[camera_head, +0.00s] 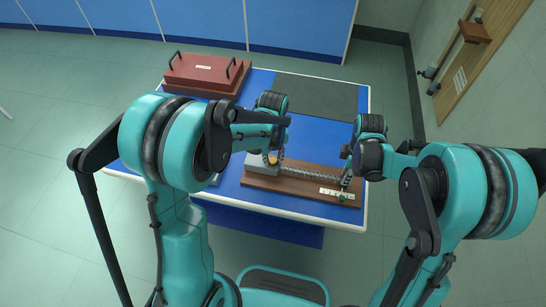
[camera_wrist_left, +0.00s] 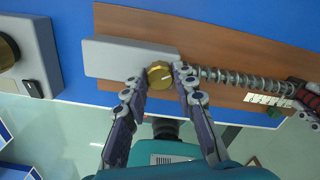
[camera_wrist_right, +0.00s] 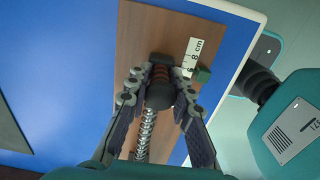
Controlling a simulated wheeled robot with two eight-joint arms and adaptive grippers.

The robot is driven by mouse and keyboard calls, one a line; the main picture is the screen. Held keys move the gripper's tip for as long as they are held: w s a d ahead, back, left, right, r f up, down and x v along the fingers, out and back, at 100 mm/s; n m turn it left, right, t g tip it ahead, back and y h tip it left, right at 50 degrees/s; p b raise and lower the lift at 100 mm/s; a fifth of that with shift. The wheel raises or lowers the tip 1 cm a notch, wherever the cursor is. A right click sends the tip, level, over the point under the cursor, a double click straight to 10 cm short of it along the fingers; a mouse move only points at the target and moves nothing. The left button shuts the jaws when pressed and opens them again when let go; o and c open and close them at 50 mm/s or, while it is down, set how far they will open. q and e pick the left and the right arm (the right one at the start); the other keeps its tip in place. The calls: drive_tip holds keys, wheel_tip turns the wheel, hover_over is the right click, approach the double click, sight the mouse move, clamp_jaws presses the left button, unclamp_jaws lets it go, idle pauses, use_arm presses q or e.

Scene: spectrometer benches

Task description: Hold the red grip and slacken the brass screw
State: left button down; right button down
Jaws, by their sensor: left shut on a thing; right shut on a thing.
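The brass screw (camera_wrist_left: 161,75) is a round knob beside a grey block (camera_wrist_left: 120,57) on a brown wooden board (camera_wrist_left: 225,40). My left gripper (camera_wrist_left: 156,76) is shut on the screw, one finger on each side; in the head view the screw (camera_head: 273,160) shows only partly. A coiled spring (camera_wrist_left: 235,77) runs from the block to the red grip (camera_wrist_left: 308,96). My right gripper (camera_wrist_right: 160,82) is shut on the grip, whose dark rounded end and reddish band show between the fingers in the right wrist view. In the head view the right gripper (camera_head: 347,178) largely hides the grip.
A white scale (camera_wrist_right: 193,57) marked in cm and a small green block (camera_wrist_right: 204,74) are beside the grip. A red lidded box (camera_head: 205,72) and a dark mat (camera_head: 318,95) lie farther back on the blue table. Another brass knob (camera_wrist_left: 8,52) stands left of the board.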

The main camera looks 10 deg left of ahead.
sight(273, 160)
use_arm(q)
drive_tip(key=n, duration=0.4)
drive_tip(key=shift+n, duration=2.5)
drive_tip(key=c, duration=1.2)
unclamp_jaws()
wheel_tip(273, 160, up, 12)
